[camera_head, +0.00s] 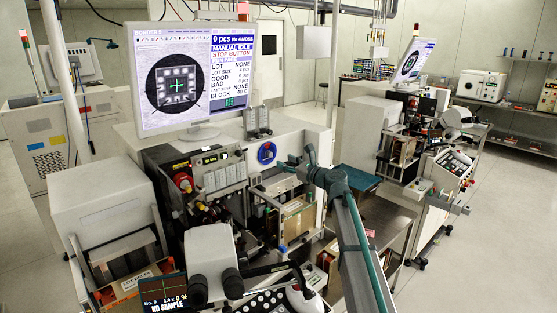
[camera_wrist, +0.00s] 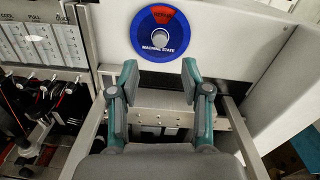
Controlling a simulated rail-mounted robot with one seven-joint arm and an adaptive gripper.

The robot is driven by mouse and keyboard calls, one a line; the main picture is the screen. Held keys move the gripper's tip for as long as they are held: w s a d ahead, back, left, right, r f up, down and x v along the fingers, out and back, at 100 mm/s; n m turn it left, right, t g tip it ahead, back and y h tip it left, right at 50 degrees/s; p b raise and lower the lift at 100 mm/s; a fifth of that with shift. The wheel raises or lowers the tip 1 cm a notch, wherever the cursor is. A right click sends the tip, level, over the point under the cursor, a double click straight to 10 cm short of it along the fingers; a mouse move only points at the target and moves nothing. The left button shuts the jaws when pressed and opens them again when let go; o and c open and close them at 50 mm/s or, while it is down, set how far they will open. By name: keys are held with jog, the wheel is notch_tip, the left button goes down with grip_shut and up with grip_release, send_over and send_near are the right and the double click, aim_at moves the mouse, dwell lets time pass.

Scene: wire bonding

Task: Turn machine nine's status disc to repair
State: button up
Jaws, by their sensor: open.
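The status disc (camera_wrist: 143,42) is a round blue dial labelled MACHINE STATE, on a pale panel at the top of the wrist view. A grey round knob (camera_wrist: 160,40) sits at its centre. A red sector (camera_wrist: 162,16) shows at its top, with small lettering that looks like REPAIR. In the head view the disc (camera_head: 267,153) is below and right of the BONDER 9 monitor (camera_head: 190,75). My gripper (camera_wrist: 160,76) is open and empty, its two fingers pointing at the panel just below the disc, apart from the knob.
Left of the disc is a panel of sliders (camera_wrist: 35,42) with red and black parts below. A pale housing wall (camera_wrist: 285,85) stands close on the right. In the head view a microscope (camera_head: 212,270) stands in front and a second machine (camera_head: 405,130) stands right.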

jog(key=shift+v, duration=2.15)
